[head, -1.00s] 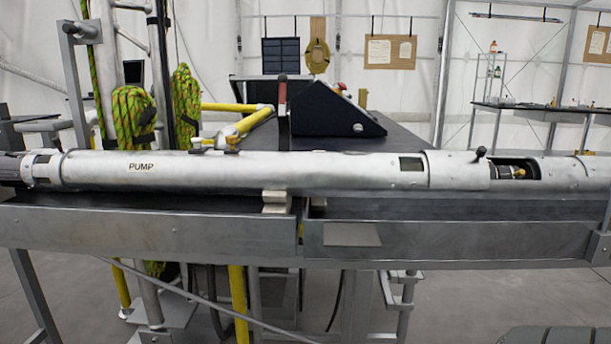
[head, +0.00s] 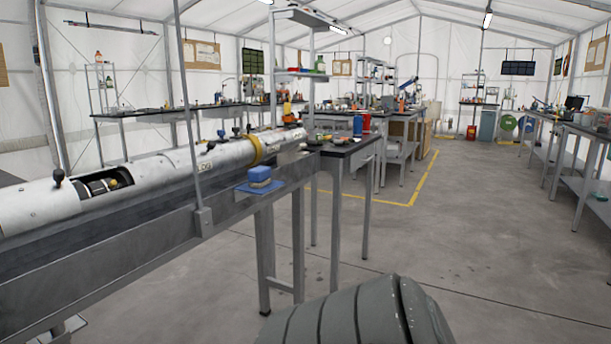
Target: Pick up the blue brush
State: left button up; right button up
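A small block with a blue top and a paler lower part (head: 260,174), which looks like the blue brush, sits near the middle of the head view. It rests on a flat blue piece (head: 260,187) at the edge of the long grey metal trough (head: 150,229). It is too small to make out bristles. Neither of my grippers is in view, so nothing shows of their state.
A long silver tube (head: 140,180) lies along the trough. A thin upright post (head: 197,130) stands left of the brush. A dark table (head: 345,149) with small items and a red can (head: 366,123) stands beyond. Open concrete floor (head: 470,230) lies to the right.

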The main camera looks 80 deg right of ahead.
aim_at(258, 177)
jog(key=z, duration=2.15)
jog(key=u, duration=1.05)
jog(key=i+l, duration=0.1)
jog(key=l, duration=0.75)
jog(key=i+l, duration=0.15)
jog(key=l, duration=0.25)
